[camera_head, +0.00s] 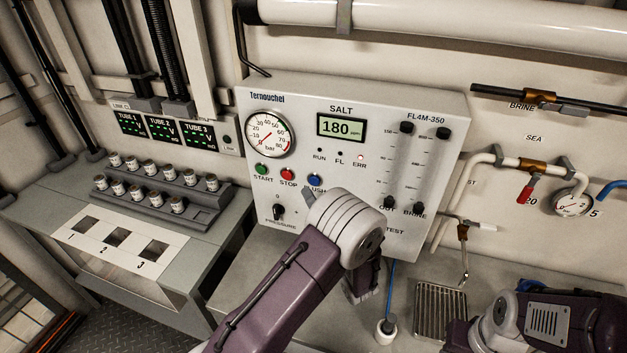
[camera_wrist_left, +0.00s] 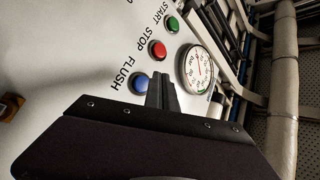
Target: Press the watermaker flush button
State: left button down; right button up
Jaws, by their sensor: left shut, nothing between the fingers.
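The blue FLUSH button (camera_head: 314,181) sits on the front of the white watermaker panel (camera_head: 447,112), right of the red STOP button (camera_head: 288,174) and green START button (camera_head: 261,169). My left gripper (camera_head: 308,195) is shut and empty, its tip just below the blue button in the head view. In the left wrist view, the shut fingers (camera_wrist_left: 162,92) point at the panel beside the blue FLUSH button (camera_wrist_left: 140,82). I cannot tell whether they touch the panel. My left wrist covers part of the FLUSH label in the head view.
A pressure gauge (camera_head: 269,134) and an SALT display (camera_head: 341,127) reading 180 are above the buttons. A pressure knob (camera_head: 278,212) is below them. A rack of capped vials (camera_head: 205,204) stands at left. A drain grate (camera_head: 441,310) lies at right.

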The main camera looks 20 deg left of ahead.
pick_arm(q)
jog(key=shift+w, duration=0.8)
dwell(1.4)
jog(key=shift+w+b, duration=0.4)
jog(key=shift+b, duration=0.1)
jog(key=shift+w+b, duration=0.35)
jog(key=shift+w, duration=0.1)
dwell(0.5)
jog(key=shift+s, duration=0.1)
jog(key=shift+s+b, duration=0.4)
jog(key=shift+s, duration=0.35)
